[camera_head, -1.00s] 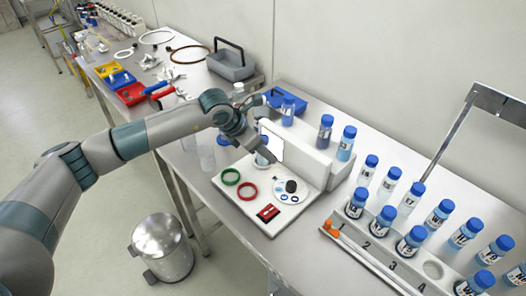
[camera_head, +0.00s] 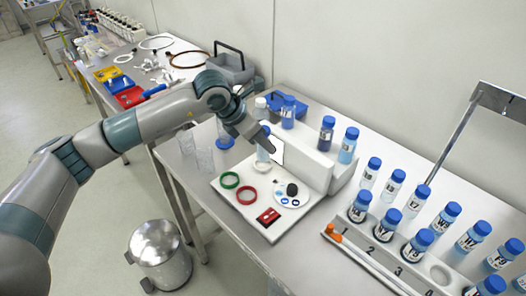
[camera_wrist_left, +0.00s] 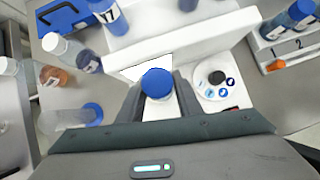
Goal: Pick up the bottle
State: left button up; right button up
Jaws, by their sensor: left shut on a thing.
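A small clear-white bottle with a blue cap (camera_wrist_left: 157,84) stands between the two fingers of my left gripper (camera_wrist_left: 158,100) in the left wrist view. The fingers are shut on it from both sides, just below the cap. In the head view, my left gripper (camera_head: 266,146) points down at the white board, and the bottle (camera_head: 263,154) shows partly beneath the fingers. Whether its base touches the board cannot be told. My right gripper is not in view.
The white board (camera_head: 227,190) carries a green ring (camera_head: 230,180), a red ring (camera_head: 247,195) and a round dial plate (camera_head: 300,201). A white raised block (camera_head: 310,160) with bottles stands close behind the gripper. A rack (camera_head: 378,262) of blue-capped bottles fills the right.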

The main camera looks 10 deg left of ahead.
pick_arm(q)
jog(key=s+d+r+b, duration=0.3)
jog(key=s+r, duration=0.3)
jog(key=s, duration=0.4)
jog(key=shift+d+b, duration=0.3)
jog(key=shift+b, duration=0.05)
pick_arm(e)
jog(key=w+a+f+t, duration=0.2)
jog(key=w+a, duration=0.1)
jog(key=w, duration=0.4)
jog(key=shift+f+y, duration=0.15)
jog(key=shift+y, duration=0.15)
pick_arm(q)
jog(key=shift+w+r, duration=0.1)
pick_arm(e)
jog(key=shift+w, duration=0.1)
